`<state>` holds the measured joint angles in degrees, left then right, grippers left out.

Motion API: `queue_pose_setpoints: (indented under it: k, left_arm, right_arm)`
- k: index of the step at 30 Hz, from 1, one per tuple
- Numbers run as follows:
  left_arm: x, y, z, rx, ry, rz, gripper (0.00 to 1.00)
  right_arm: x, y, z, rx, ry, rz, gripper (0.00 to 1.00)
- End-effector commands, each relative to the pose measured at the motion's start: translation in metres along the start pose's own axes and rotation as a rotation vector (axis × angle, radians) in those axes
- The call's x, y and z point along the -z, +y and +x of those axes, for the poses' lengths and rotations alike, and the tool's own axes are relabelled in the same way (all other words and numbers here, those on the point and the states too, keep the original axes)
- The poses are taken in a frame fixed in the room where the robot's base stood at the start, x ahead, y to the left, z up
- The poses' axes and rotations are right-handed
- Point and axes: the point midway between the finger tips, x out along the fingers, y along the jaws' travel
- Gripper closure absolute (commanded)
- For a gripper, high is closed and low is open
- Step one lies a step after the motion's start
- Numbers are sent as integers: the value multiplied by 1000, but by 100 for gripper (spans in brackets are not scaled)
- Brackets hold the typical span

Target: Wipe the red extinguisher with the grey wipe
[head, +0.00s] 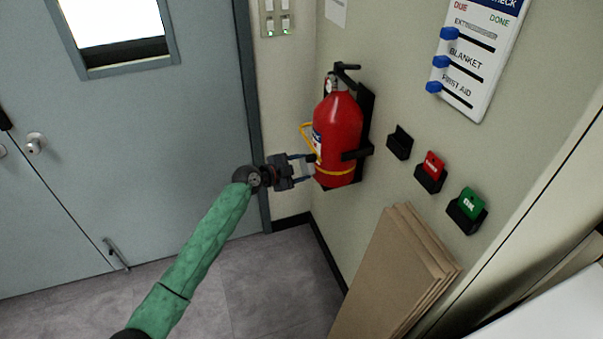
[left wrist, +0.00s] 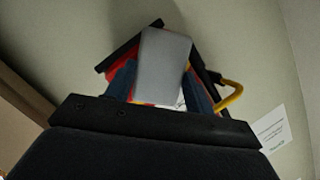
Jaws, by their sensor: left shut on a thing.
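The red extinguisher (head: 338,135) hangs upright in a black bracket on the wall. It has a yellow hose at its left side and a yellow band near its bottom. My left gripper (head: 308,167) is at the lower left side of the extinguisher, its fingers pointing at it. In the left wrist view the grey wipe (left wrist: 161,65) is held between the fingers of my left gripper (left wrist: 165,90), with red parts of the extinguisher (left wrist: 119,80) behind it. I cannot tell whether the wipe touches the extinguisher. My right gripper does not show.
A white check board (head: 478,55) with blue sliders is on the wall. An empty black holder (head: 399,143), a red card (head: 432,165) and a green card (head: 473,203) are right of the extinguisher. Brown panels (head: 393,265) lean below. A grey door (head: 130,150) is at left.

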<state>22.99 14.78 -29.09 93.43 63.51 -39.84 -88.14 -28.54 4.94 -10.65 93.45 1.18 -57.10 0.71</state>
Motion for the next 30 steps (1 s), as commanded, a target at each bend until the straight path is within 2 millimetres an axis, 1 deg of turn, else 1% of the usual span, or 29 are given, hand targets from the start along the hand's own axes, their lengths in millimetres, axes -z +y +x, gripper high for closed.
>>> queue_pose_setpoints:
  k: [5, 8, 24, 30]
  left_arm:
    - [0, 0, 0, 0, 0, 0, 65]
    - [-2, 1, -3, 0, -1, 0, 65]
    - [-20, 2, -43, 1, -1, 2, 65]
    - [-23, 0, -54, 0, -1, 1, 65]
  right_arm:
    - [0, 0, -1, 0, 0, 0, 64]
    - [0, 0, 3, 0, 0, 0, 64]
    - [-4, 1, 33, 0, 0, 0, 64]
    - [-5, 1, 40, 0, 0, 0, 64]
